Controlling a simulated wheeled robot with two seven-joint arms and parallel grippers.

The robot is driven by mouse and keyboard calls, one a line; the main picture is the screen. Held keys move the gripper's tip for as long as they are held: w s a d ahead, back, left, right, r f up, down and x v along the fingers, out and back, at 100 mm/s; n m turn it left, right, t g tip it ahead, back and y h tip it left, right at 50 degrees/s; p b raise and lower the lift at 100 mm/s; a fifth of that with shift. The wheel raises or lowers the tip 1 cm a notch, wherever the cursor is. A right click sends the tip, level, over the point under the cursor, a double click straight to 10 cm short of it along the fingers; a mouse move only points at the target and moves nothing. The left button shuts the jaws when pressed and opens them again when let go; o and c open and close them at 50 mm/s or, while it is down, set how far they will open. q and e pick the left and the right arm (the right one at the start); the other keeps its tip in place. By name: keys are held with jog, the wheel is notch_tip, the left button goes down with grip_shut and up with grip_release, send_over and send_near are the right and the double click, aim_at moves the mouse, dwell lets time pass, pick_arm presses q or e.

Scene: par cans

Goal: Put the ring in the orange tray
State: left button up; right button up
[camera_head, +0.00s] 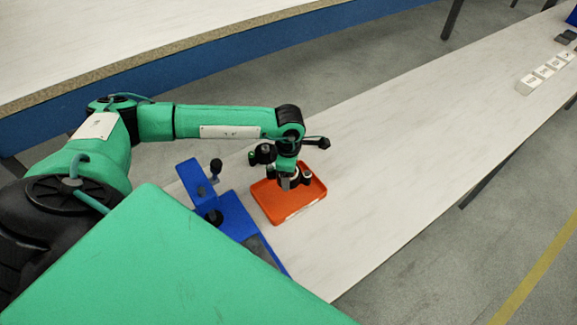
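The orange tray (313,191) lies on the long pale table near the middle of the picture. My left gripper (291,184) reaches in from the left and points down over the tray. Its fingers are small and dark against the tray, and I cannot tell whether they are open or shut. A small pale patch shows at the fingers, but I cannot make out whether it is the ring or part of the gripper. No ring is clearly visible elsewhere. My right gripper is not in view.
A blue fixture (233,217) with black knobs stands just left of the tray. Several white blocks (529,84) stand in a row at the table's far right end. The pale table (400,150) is clear between them and the tray. Another table (120,40) stands behind.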

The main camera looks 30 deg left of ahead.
aim_at(288, 193)
pick_arm(q)
notch_tip(288, 193, down, 4)
jog(key=shift+r, duration=0.15)
notch_tip(288, 193, down, 4)
jog(key=shift+r+p, duration=0.25)
jog(key=shift+p, duration=0.2)
jog(key=shift+f, duration=0.35)
jog(key=o, duration=0.8)
jog(key=shift+o, duration=0.6)
jog(key=shift+r, duration=0.4)
notch_tip(288, 193, up, 4)
jog(key=shift+r+b, duration=0.15)
jog(key=shift+b, duration=0.45)
notch_tip(288, 193, up, 6)
jog(key=shift+r+b, duration=0.1)
jog(key=shift+b, duration=0.45)
jog(key=shift+r, duration=0.55)
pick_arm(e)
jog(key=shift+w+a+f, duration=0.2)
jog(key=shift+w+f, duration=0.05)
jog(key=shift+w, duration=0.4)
